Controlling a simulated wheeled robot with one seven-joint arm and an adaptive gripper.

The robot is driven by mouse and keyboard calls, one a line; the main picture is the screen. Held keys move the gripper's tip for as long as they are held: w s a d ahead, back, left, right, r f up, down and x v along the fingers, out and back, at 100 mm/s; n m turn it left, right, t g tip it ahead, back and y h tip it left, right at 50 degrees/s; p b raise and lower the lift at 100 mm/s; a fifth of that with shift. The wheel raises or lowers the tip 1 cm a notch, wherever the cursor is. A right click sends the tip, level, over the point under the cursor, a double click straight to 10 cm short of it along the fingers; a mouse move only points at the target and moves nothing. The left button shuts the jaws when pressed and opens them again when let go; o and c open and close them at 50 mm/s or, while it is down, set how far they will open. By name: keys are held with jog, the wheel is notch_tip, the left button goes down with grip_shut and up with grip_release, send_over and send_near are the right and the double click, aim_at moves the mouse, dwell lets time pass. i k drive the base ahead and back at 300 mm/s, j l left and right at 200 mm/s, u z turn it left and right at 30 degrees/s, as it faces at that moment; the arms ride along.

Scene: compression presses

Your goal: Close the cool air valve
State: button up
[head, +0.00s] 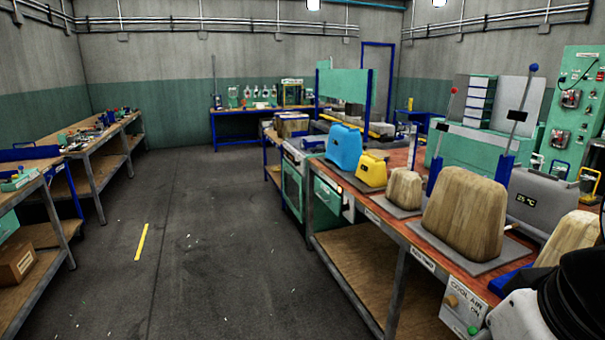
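A white cool air panel (465,305) is on the front edge of the workbench at the bottom right. Its printed label reads "COOL AIR" with "ON" below. A tan-yellow knob (452,300) is at the panel's left, and a small green round part (473,330) is at its lower edge. I cannot tell how the valve is set. The panel's lower part is cut off by the frame. A black and white part of my arm is at the bottom right corner, just right of the panel. My gripper is not in view.
The red-brown workbench (392,216) runs along the right. Wood-textured blocks (463,212) stand on grey plates, with blue (344,149) and yellow (372,169) cases farther back. Upright levers rise behind them.

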aim_at(471, 331)
jog(key=z, duration=0.6)
jog(key=k+l+u, duration=0.1)
jog(key=l, duration=0.25)
jog(key=k+l+u, duration=0.1)
jog(key=l, duration=0.25)
jog(key=z, duration=3.15)
